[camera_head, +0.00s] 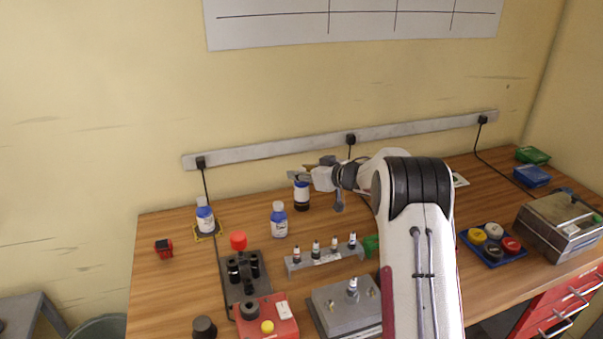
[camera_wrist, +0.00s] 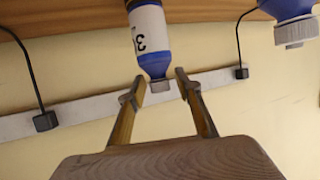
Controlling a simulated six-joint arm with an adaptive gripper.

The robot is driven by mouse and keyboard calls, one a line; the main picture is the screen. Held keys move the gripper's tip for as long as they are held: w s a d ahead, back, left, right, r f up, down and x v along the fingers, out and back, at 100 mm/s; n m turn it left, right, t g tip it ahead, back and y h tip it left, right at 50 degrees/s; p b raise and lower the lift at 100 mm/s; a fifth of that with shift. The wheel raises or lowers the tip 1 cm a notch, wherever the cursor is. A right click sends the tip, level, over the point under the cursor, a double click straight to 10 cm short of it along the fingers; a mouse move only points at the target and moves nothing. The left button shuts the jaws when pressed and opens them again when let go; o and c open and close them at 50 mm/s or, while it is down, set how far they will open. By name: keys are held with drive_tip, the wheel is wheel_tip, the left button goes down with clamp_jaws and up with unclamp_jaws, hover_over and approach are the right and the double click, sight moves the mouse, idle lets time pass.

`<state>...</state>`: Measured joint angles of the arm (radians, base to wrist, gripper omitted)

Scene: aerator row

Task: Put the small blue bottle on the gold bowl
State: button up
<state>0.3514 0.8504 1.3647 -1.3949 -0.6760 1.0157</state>
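My gripper (camera_head: 314,188) is open near the back of the bench, reaching towards the wall. In the head view a bottle (camera_head: 301,197) with a dark lower body stands beside the gripper, partly covered by a finger. Two similar blue bottles stand to its left, one nearer (camera_head: 279,222) and one (camera_head: 205,219) on a yellow square. I cannot identify a gold bowl with certainty; a yellow round piece (camera_head: 477,236) sits in a blue tray.
A grey rack (camera_head: 325,261) of small vials stands in front of the bottles. A red box (camera_head: 268,318) and black fixture are at front left. A metal box (camera_head: 560,225) stands at right. A second blue bottle (camera_wrist: 288,8) shows in the wrist view.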

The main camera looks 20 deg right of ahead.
drive_tip(key=v, duration=1.1)
drive_tip(key=shift+s+r, duration=0.15)
drive_tip(key=shift+s, duration=0.15)
drive_tip(key=shift+d, duration=0.1)
idle(0.3)
drive_tip(key=s+r+m+t+h, duration=0.15)
drive_tip(key=s+r+h, duration=0.35)
drive_tip(key=r, duration=0.7)
drive_tip(key=s+a+r+m+g+h, duration=0.2)
drive_tip(key=s+r+m+h, duration=0.15)
drive_tip(key=s, duration=0.75)
drive_tip(key=s+a+f+g+y, duration=0.1)
drive_tip(key=s+a+f+g, duration=0.1)
drive_tip(key=s, duration=0.8)
drive_tip(key=s+a+f+g+y, duration=0.1)
drive_tip(key=s+a+f+g, duration=0.1)
drive_tip(key=s+a+f, duration=0.2)
drive_tip(key=s+a+f+g+y, duration=0.1)
drive_tip(key=s+a+f, duration=0.3)
drive_tip(key=s, duration=1.4)
drive_tip(key=a+g, duration=0.1)
drive_tip(key=a, duration=0.3)
drive_tip(key=shift+n, duration=0.3)
